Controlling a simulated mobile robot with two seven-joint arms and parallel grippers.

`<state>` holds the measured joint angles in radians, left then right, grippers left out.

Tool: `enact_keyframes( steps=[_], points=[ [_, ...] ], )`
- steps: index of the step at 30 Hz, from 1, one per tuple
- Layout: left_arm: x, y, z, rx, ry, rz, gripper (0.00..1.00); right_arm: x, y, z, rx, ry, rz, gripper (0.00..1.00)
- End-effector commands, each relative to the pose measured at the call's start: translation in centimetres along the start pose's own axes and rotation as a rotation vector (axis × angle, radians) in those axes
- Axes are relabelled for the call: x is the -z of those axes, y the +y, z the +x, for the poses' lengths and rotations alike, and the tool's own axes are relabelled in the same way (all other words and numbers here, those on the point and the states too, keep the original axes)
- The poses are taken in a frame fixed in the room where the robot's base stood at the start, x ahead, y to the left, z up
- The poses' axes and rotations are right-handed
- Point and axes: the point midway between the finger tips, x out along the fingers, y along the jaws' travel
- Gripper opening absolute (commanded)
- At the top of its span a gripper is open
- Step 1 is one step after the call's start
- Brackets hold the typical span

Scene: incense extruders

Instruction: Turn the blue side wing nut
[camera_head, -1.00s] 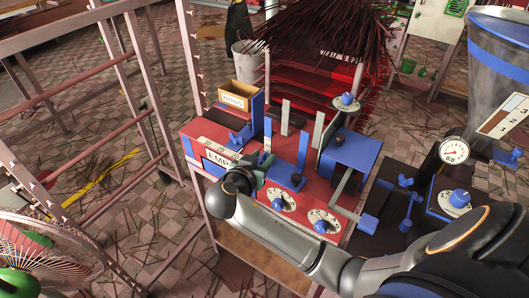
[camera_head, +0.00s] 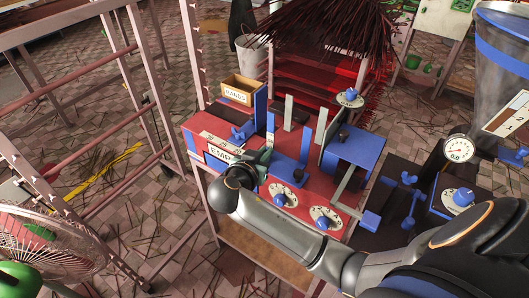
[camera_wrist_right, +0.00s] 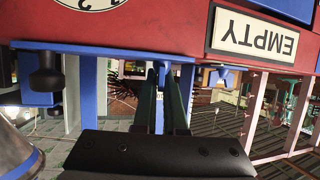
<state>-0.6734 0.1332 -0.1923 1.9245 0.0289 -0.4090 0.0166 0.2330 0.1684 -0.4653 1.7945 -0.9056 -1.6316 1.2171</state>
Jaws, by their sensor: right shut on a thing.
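My right gripper (camera_head: 262,159) is at the front of the red machine (camera_head: 252,185), between the EMPTY sign (camera_head: 221,155) and the white dials (camera_head: 283,195). In the right wrist view, which is upside down, its dark green fingers (camera_wrist_right: 164,98) are close together around a narrow blue part. The fingers hide most of that part, so I cannot tell whether it is the side wing nut. A blue wing nut (camera_head: 241,132) stands on the machine top behind the gripper. A small blue winged shape (camera_wrist_right: 220,73) is beside the fingers in the wrist view, apart from them. My left gripper is not in view.
Blue upright plates (camera_head: 260,105) and a BANDS box (camera_head: 238,91) stand on the machine. A fan (camera_head: 45,245) and metal racks (camera_head: 100,190) are at left. A hopper (camera_head: 500,75) and gauge (camera_head: 457,149) are at right. Dark sticks stand behind.

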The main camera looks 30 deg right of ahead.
Motion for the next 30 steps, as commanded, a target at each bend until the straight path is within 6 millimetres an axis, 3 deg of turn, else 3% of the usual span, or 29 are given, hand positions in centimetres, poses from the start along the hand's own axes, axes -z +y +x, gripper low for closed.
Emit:
enact_keyframes(
  steps=[17,30],
  points=[
    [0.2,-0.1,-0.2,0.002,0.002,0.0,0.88,0.0,0.1,0.0,0.036,-0.001,-0.015,0.0],
    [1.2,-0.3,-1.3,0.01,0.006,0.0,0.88,0.2,0.3,0.0,0.325,0.001,-0.138,0.0]
  ],
)
